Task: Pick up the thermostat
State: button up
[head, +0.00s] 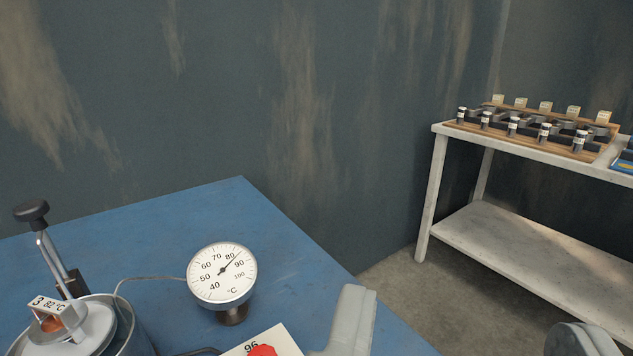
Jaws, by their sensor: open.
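A grey metal pot (130,325) stands at the lower left on the blue tabletop, cut off by the picture's bottom edge. A pale round piece (92,330) sits in it, with a small copper-coloured part that may be the thermostat (50,323). A white tag (58,304) reading "3 82°C" partly covers that part. A round dial thermometer (221,272) stands to the right of the pot, its needle between 80 and 90. My gripper (466,308) is open, its two grey fingers wide apart at the bottom edge, right of the dial and far from the pot.
A black-knobbed lever (32,212) rises behind the pot. A white card (262,343) with a red object (262,350) lies near my left finger. A pale table (490,145) at right holds a wooden rack (536,140) of small vials and tags. The blue tabletop (160,225) is clear at the back.

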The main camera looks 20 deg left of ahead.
aim_at(55, 320)
jog(key=u, duration=1.25)
